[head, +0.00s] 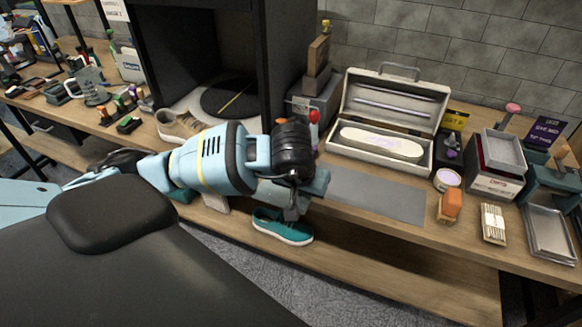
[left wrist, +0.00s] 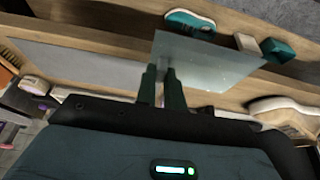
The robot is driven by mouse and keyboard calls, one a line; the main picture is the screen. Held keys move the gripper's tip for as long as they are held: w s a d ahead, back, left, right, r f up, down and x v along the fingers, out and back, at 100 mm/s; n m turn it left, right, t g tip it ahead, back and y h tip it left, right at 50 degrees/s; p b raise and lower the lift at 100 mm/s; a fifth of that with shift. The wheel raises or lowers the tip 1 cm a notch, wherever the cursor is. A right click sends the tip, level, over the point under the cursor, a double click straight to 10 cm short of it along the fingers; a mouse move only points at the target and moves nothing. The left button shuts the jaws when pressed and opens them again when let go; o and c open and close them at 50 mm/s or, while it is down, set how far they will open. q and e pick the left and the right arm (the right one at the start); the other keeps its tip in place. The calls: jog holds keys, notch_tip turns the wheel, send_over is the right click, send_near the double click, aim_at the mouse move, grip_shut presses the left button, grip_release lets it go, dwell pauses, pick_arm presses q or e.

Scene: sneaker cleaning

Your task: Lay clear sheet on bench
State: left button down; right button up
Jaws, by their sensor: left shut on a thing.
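My left gripper (head: 293,208) reaches over the bench (head: 462,252) near its front edge, pointing down. In the left wrist view its two fingers (left wrist: 162,84) are shut on the clear sheet (left wrist: 208,64), a see-through, faintly grey panel. The sheet is held by one side and sticks out from the fingers, with wood showing behind it. I cannot make the sheet out clearly in the head view, where the arm covers that area. A flat grey mat (head: 375,195) lies on the bench, just right of the gripper. My right gripper is not in view.
An open white case (head: 388,120) stands behind the mat. An orange block (head: 452,203), a tub (head: 446,180) and trays (head: 548,232) are to the right. A teal sneaker (head: 282,228) sits on the lower shelf, a beige shoe (head: 174,124) left on the bench. The mat is bare.

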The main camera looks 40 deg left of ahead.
pick_arm(q)
jog(key=w+a, duration=0.4)
jog(key=w, duration=0.1)
jog(key=w+a+f, duration=0.1)
jog(key=w+a, duration=0.1)
jog(key=a, duration=0.1)
jog(key=shift+w, duration=0.35)
jog(key=shift+w+a, duration=0.4)
jog(key=shift+w+a+f, duration=0.2)
notch_tip(320, 180, down, 3)
jog(key=shift+p, duration=0.4)
jog(key=shift+f, duration=0.1)
jog(key=shift+f, duration=0.1)
jog(key=shift+f, duration=0.15)
jog(key=c, duration=1.5)
grip_release()
